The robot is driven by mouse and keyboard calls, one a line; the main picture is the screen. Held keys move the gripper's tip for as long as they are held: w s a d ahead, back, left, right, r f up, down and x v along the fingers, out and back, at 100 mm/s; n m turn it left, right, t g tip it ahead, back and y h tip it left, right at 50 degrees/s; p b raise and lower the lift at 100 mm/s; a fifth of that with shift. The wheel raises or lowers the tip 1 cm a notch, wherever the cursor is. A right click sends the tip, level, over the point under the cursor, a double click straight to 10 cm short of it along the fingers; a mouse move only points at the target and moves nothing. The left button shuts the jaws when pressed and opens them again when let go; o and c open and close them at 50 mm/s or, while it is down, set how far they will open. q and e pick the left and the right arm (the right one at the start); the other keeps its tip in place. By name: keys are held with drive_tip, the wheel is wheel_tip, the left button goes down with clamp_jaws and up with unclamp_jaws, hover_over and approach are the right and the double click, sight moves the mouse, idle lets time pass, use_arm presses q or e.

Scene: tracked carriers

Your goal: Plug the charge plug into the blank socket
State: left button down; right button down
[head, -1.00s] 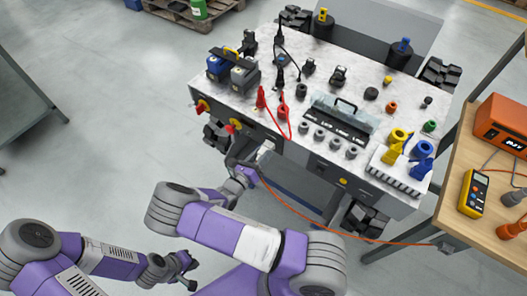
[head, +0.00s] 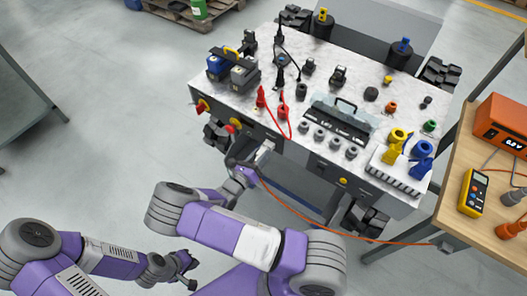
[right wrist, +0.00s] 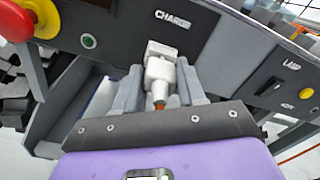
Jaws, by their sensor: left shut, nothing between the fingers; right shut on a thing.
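The pale grey charge plug (right wrist: 160,72) is in my right gripper (right wrist: 160,88), in the right wrist view. The fingers are shut on it from both sides, and its orange cable leaves toward the wrist. The plug's front end is at the dark front panel just below the word CHARGE (right wrist: 173,20). The plug hides the socket there, so I cannot tell how deep it sits. In the head view, my right gripper (head: 256,162) is at the carrier's front face with the plug (head: 265,147). My left gripper (head: 190,277) is shut and empty, low over the floor.
The carrier top (head: 300,85) bears batteries, several connectors and red leads. The orange cable (head: 320,225) runs right to a wooden bench (head: 455,215) with an orange meter box (head: 500,125) and a yellow multimeter (head: 474,193). A red knob (right wrist: 15,20) and green button (right wrist: 88,41) are left of the plug.

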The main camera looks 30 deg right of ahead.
drive_tip(key=shift+v, duration=1.1)
drive_tip(key=shift+s+a, duration=0.1)
drive_tip(key=shift+p+v, duration=0.5)
drive_tip(key=shift+v, duration=1.1)
